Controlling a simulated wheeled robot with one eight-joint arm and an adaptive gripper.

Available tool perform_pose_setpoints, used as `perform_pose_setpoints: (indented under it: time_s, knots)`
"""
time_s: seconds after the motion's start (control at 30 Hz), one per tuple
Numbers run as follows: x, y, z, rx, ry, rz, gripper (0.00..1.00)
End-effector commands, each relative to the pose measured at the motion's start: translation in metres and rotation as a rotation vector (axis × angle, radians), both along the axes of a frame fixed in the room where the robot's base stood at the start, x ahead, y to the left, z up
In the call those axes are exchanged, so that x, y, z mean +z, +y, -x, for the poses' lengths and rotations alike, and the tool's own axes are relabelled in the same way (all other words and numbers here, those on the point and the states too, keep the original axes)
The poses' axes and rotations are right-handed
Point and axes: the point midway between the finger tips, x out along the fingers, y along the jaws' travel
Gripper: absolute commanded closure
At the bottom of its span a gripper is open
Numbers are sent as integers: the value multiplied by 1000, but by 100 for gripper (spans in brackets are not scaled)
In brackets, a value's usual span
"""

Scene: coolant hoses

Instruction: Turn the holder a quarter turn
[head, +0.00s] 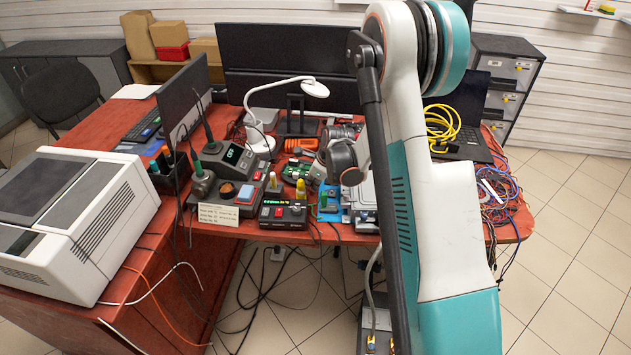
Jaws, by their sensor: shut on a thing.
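My white and teal arm fills the right middle of the head view and covers part of the bench. The grey and black end of the arm, with my gripper (343,163), is low over the middle of the bench. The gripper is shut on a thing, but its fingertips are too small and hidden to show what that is. A green circuit board (297,171) lies just left of it. A small blue and green item (328,204) stands just below it in the picture. I cannot tell which of the small items is the holder.
The red bench (200,262) is crowded. A soldering station (232,160), a white lamp (262,140) and a black device (283,213) stand left of my gripper. A white printer-like box (75,220) is at far left. Yellow cable (440,125) and a wire tangle (500,190) lie right.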

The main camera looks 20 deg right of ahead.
Motion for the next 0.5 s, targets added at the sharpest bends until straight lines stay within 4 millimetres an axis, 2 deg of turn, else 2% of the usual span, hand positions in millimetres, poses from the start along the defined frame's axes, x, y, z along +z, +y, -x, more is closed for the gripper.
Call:
perform_pose_setpoints:
  time_s: [0.33,0.37,0.4,0.43,0.5]
  knots:
    - [1,3,0,-25,-3,-2,100]
    - [1,4,0,-25,-4,-3,83]
    - [1,4,0,-25,-3,-2,74]
    - [1,3,0,-24,-3,-3,67]
    - [1,3,0,-24,-3,-3,64]
